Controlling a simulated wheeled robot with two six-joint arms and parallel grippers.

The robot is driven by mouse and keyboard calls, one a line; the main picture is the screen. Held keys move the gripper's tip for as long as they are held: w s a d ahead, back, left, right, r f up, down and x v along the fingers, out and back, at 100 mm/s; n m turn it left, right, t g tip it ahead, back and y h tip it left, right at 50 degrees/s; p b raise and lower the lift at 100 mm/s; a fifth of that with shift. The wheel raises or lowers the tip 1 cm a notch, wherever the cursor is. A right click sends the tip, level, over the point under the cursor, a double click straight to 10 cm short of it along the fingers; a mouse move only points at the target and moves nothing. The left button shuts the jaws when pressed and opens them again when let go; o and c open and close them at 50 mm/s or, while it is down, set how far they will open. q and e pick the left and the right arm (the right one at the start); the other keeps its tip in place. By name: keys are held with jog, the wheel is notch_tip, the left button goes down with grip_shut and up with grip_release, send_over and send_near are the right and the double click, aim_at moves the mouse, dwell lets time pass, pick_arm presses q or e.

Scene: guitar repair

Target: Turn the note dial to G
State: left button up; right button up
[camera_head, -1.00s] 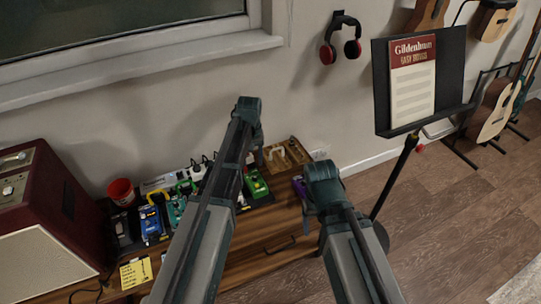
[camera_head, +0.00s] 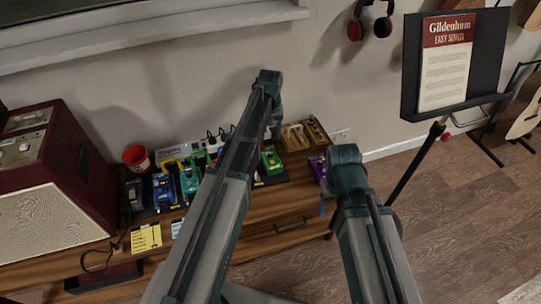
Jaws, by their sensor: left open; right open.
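No dial with readable note letters can be made out. My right arm rises in front of the cabinet's right end. The fingers of both grippers are hidden behind my arms or too indistinct to see, and I see nothing held.
A dark red amplifier (camera_head: 75,160) with knobs on top stands at left. A red cup (camera_head: 136,158), a yellow note (camera_head: 146,238) and a wooden box (camera_head: 318,130) are on the cabinet. A music stand (camera_head: 493,60) stands right. Floor is open at lower right.

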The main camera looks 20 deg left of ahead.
aim_at(270, 153)
pick_arm(q)
notch_tip(270, 153, down, 9)
jog(key=b, duration=0.8)
jog(key=shift+f, duration=0.1)
grip_shut()
